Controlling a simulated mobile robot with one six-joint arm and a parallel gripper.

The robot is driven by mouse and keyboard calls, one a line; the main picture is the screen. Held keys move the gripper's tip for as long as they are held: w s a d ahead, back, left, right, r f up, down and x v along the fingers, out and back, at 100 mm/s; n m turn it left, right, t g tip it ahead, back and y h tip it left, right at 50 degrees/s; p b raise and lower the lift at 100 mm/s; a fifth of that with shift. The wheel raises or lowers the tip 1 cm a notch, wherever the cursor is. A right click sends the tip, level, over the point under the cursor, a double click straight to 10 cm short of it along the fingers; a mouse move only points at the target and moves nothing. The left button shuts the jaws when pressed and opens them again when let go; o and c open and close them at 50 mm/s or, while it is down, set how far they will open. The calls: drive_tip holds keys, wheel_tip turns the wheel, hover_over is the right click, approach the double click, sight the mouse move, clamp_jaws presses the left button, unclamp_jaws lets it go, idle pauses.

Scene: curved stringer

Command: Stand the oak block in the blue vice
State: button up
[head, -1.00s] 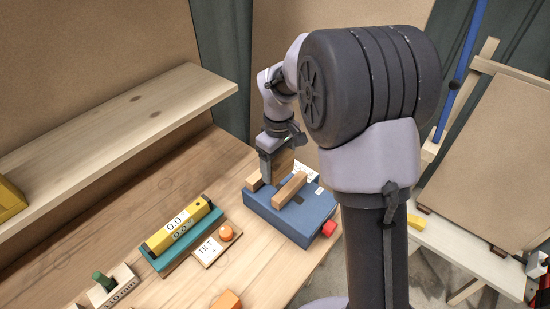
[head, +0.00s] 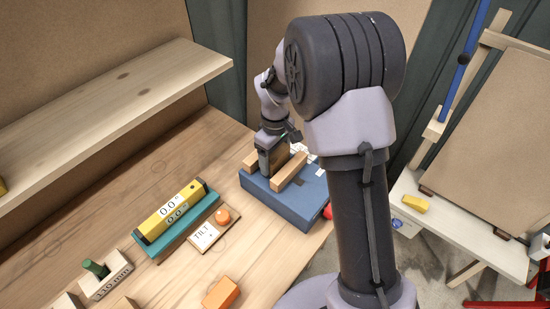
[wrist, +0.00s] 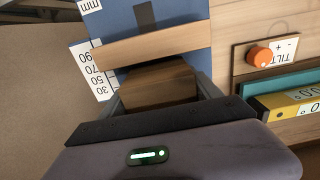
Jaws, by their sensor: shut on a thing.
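The blue vice (head: 290,203) sits at the right edge of the workbench, with two pale wooden jaw strips on top; the near strip (head: 290,171) shows clearly. My gripper (head: 274,158) is over the vice, between the strips. It is shut on the brown oak block (wrist: 158,84), which fills the space between the fingers in the wrist view. There the block lies right beside one wooden strip (wrist: 150,45). The block's lower end is hidden, so I cannot tell whether it rests on the vice.
A yellow level (head: 172,210) on a teal base and a TILT plate with an orange knob (head: 222,216) stand left of the vice. An orange block (head: 221,292) lies in front. A wooden shelf (head: 110,105) runs along the back left. A millimetre scale (wrist: 90,68) lies beside the vice.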

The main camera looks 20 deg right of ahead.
drive_tip(key=o, duration=1.8)
drive_tip(key=shift+f, duration=0.1)
drive_tip(key=shift+c, duration=0.2)
wheel_tip(320, 180, up, 12)
drive_tip(key=p, duration=0.4)
drive_tip(key=s+a+r+m+t, duration=0.1)
drive_tip(key=s+r+m+t, duration=0.15)
drive_tip(key=s+r, duration=0.5)
drive_tip(key=s+a+r+m+t+y, duration=0.1)
drive_tip(key=s+r+m, duration=0.2)
drive_tip(key=s, duration=0.6)
drive_tip(key=s+a+r+m+t+y, duration=0.1)
drive_tip(key=s+a+r+m+t, duration=0.1)
drive_tip(key=s+m, duration=0.4)
drive_tip(key=s+r, duration=0.1)
drive_tip(key=s, duration=0.1)
drive_tip(key=shift+s, duration=0.35)
